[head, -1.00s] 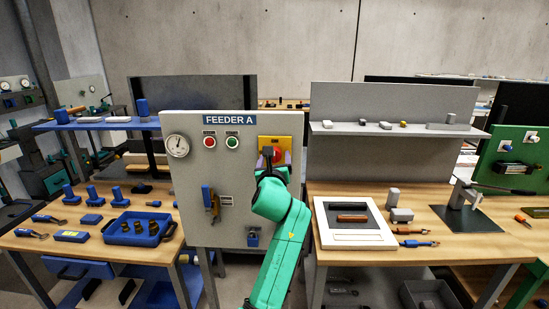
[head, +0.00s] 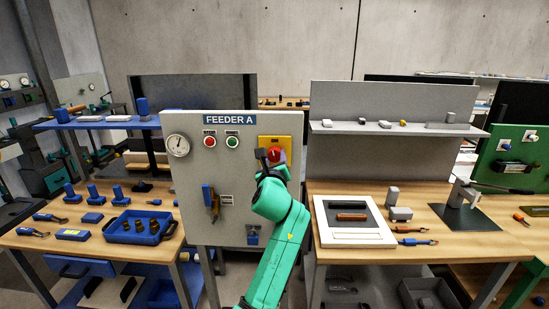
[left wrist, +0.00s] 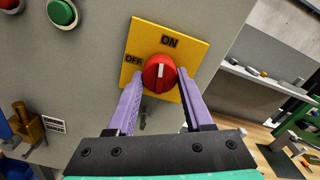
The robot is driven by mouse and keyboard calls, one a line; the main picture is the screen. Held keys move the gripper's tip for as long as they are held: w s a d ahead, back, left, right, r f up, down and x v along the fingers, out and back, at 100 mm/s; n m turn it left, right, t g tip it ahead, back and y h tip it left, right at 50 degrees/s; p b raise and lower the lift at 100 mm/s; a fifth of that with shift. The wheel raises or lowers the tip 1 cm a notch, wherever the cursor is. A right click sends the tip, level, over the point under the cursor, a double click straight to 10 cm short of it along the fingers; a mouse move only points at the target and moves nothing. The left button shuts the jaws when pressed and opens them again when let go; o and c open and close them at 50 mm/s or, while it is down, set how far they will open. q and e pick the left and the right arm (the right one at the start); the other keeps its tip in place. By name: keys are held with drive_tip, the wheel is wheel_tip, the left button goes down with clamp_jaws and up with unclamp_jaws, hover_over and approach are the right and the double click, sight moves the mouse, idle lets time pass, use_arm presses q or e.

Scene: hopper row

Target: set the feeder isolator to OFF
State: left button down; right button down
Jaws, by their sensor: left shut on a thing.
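The feeder isolator is a red round knob (head: 274,154) on a yellow plate (head: 287,142) at the upper right of the grey FEEDER A panel (head: 235,170). In the left wrist view the knob (left wrist: 159,73) has a white mark pointing up toward ON. OFF stands on the plate (left wrist: 190,48) left of the knob. My left gripper (left wrist: 160,76) is shut on the knob, with one purple finger on each side. In the head view my left gripper (head: 271,164) partly hides the knob and the lower plate. My right gripper is not in view.
The panel also carries a gauge (head: 178,145), a red button (head: 210,141), a green button (head: 232,141) and a blue-handled part (head: 209,200). Benches with tools and trays stand close on both sides. A white board (head: 355,238) lies on the right bench.

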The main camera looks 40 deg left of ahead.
use_arm(q)
drive_tip(key=n, duration=0.3)
drive_tip(key=shift+n+p, duration=0.3)
drive_tip(key=n, duration=0.3)
drive_tip(key=shift+d+n, duration=0.1)
drive_tip(key=shift+n, duration=0.2)
drive_tip(key=n, duration=0.4)
drive_tip(key=shift+n+b, duration=0.3)
drive_tip(key=shift+r+n+b, duration=0.15)
drive_tip(key=shift+n+b, duration=0.2)
drive_tip(key=shift+n, duration=1.45)
drive_tip(key=shift+c, duration=1.5)
unclamp_jaws()
drive_tip(key=shift+w, duration=0.1)
